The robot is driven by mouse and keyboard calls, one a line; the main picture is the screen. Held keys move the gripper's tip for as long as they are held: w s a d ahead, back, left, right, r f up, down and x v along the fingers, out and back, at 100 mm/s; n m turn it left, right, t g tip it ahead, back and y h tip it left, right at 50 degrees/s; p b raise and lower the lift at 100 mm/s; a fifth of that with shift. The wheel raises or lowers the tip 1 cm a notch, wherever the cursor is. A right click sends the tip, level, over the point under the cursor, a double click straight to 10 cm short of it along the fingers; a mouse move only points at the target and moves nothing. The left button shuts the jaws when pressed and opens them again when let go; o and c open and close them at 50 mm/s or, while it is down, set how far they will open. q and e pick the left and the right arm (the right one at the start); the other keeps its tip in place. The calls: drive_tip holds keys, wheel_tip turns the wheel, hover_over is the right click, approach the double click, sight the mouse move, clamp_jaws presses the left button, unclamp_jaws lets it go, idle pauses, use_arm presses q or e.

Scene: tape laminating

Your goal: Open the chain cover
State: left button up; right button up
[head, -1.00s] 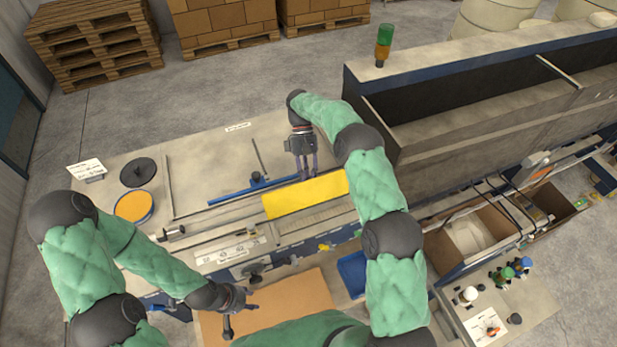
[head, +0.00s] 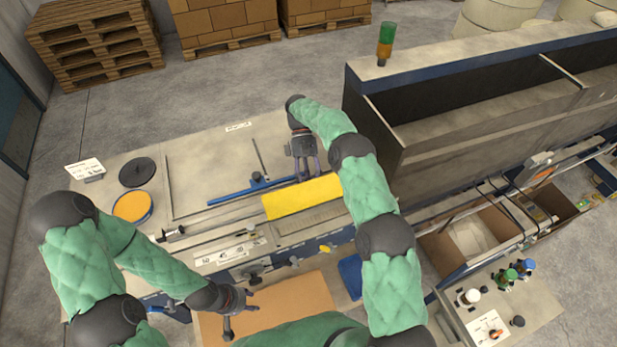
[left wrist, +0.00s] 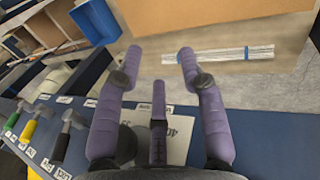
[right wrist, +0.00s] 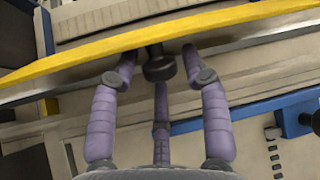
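The yellow chain cover (head: 303,196) is a long panel on the machine bed, tilted up, with a grey ribbed strip (head: 310,222) exposed along its near side. My right gripper (head: 306,172) is at the cover's far edge. In the right wrist view its fingers (right wrist: 159,54) are spread either side of a black knob (right wrist: 159,68) by the yellow edge (right wrist: 225,30); I cannot tell whether they touch the cover. My left gripper (head: 247,300) is low at the front of the machine; in the left wrist view its fingers (left wrist: 158,52) are spread and empty.
A blue bar (head: 250,190) lies on the table behind the cover. An orange-topped round tin (head: 132,206) and a black disc (head: 137,172) stand at the left. A cardboard sheet (head: 285,305) lies in front. A large grey housing (head: 480,110) rises at the right.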

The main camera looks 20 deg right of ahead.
drive_tip(key=shift+w+d+r, duration=0.1)
drive_tip(key=shift+w+r, duration=0.05)
drive_tip(key=shift+w, duration=0.1)
drive_tip(key=shift+s+r, duration=0.1)
drive_tip(key=shift+r, duration=0.15)
drive_tip(key=shift+r, duration=0.15)
